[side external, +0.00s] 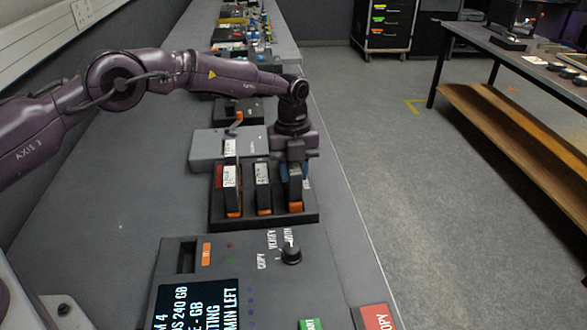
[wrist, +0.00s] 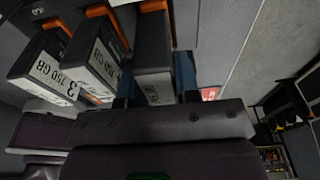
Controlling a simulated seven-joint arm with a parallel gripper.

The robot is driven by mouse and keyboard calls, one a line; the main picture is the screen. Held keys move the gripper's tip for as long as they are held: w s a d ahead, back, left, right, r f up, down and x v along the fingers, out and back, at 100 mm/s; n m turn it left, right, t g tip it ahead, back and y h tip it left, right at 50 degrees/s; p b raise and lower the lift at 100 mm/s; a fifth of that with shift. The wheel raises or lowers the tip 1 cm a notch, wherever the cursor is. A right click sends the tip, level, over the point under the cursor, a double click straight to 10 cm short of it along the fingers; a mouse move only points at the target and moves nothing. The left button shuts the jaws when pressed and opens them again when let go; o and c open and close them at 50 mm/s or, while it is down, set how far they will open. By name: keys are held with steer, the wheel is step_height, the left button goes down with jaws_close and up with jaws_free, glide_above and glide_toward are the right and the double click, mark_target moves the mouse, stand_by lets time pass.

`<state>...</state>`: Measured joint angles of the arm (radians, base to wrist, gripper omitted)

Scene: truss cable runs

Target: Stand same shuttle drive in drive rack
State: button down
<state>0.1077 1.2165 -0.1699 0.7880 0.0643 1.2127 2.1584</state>
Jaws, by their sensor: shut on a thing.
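My gripper (side external: 295,170) points down at the right end of the black drive rack (side external: 222,222) and is shut on a dark drive with an orange end (side external: 295,208). The held drive also shows in the wrist view (wrist: 153,50), between my fingers. It stands upright in line with the rack's right position; I cannot tell whether it is fully down. A left drive (side external: 232,180) and a middle drive (side external: 263,185), both with white labels and orange ends, stand in the rack. In the wrist view, the left drive's label (wrist: 50,72) reads 750 GB.
A copy station (side external: 215,262) with a screen, a knob (side external: 291,254), an empty-looking slot, and green and red buttons lies in front of the rack. The bench's right edge is close to the rack.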

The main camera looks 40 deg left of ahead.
steer(key=shift+f, duration=0.55)
stand_by(0.4)
steer(key=shift+c, duration=2.3)
jaws_free()
steer(key=shift+r, duration=3.75)
